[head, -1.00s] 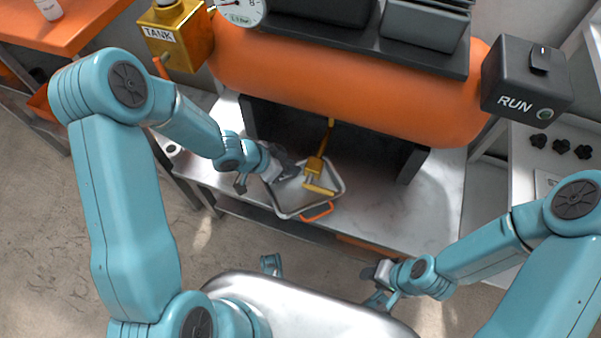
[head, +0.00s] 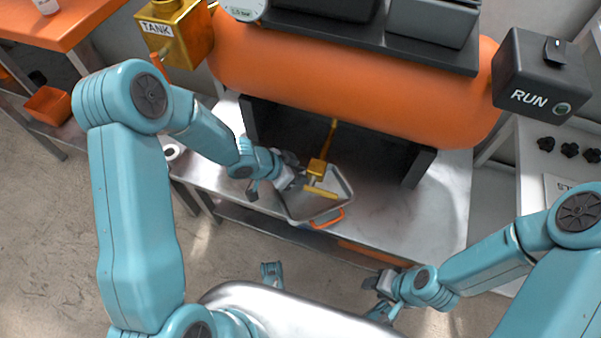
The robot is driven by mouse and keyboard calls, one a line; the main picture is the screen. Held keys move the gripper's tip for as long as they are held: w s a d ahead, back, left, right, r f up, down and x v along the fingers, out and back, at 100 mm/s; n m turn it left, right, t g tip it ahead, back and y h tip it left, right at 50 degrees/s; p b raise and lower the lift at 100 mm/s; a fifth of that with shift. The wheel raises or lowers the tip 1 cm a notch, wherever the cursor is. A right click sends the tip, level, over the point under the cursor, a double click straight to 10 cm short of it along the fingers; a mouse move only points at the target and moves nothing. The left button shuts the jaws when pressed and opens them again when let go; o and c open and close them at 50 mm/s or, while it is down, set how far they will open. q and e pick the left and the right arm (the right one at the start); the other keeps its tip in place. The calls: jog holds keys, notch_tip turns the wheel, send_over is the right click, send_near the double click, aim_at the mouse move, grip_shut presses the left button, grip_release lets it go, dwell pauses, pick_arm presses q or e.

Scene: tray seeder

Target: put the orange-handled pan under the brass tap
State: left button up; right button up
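The grey metal pan (head: 337,183) with its orange handle (head: 328,219) sits on the bench under the orange tank, handle toward me. The brass tap (head: 317,170) comes down from the tank, and its wide outlet bar appears over the pan's inside. Height between them is hard to judge. My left gripper (head: 273,176) is at the pan's left side with its fingers spread, against or very close to the pan wall. It hides that part of the rim. My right gripper (head: 374,297) is open and empty, in front of the bench, away from the pan.
The orange tank (head: 350,85) and its dark supports (head: 418,166) overhang the bench (head: 445,205). The bench is clear right of the pan. A brass TANK box (head: 178,35) is at back left, a RUN switch box (head: 545,75) at right.

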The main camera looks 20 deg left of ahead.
pick_arm(q)
jog(key=shift+r, duration=0.25)
jog(key=p+v, duration=0.7)
jog(key=v, duration=0.5)
jog(key=shift+a+f, duration=0.1)
